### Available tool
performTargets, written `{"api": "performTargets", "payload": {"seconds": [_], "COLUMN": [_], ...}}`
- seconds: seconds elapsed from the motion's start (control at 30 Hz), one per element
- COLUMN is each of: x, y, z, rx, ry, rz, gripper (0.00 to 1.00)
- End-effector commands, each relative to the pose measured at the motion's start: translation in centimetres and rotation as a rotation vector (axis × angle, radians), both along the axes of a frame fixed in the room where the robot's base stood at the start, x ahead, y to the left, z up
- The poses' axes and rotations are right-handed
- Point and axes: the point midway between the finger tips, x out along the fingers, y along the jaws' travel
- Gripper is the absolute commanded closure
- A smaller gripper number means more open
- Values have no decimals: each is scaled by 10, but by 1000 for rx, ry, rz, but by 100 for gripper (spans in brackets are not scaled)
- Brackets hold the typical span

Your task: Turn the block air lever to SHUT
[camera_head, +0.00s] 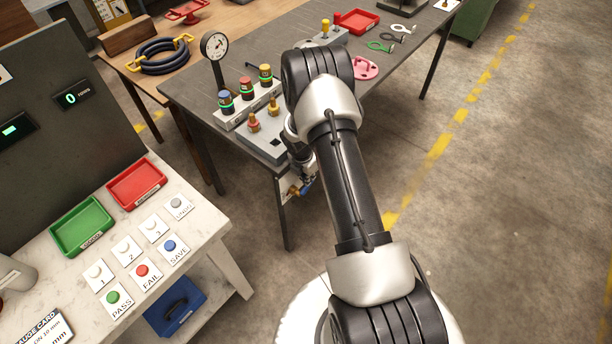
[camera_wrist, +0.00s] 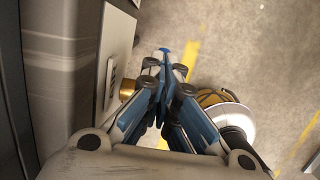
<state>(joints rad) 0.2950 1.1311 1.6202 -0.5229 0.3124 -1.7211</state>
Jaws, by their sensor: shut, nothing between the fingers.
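The block air lever (camera_head: 306,189) is a small blue handle on a brass valve (camera_head: 293,191) at the front corner of the dark table. In the wrist view the brass valve body (camera_wrist: 127,88) shows left of the fingers. A blue tip (camera_wrist: 163,49), which looks like the lever, shows just beyond the fingertips. My gripper (camera_wrist: 164,66) is shut with nothing between its fingers, close to the lever. I cannot tell whether they touch. The SHUT marking is not readable, and the fingers hide part of the valve. In the head view my arm hides most of my gripper.
The dark table (camera_head: 330,62) carries a dial gauge (camera_head: 214,46), a block with coloured knobs (camera_head: 246,98) and a red tray (camera_head: 357,21). A white bench (camera_head: 215,222) with buttons and trays stands at the left. The floor to the right is clear.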

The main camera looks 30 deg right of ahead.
Motion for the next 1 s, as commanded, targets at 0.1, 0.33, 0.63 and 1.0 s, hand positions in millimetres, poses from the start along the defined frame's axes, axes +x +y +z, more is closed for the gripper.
{"api": "performTargets", "payload": {"seconds": [0.1, 0.33, 0.63, 1.0], "x": [1, 1, 2, 4], "y": [-3, -5, -5, 5], "z": [-2, -4, -4, 12], "rx": [0, 0, 0, -1], "ry": [0, 1, 1, 0], "rz": [0, 1, 0, 1], "gripper": [100, 100, 100, 100]}}
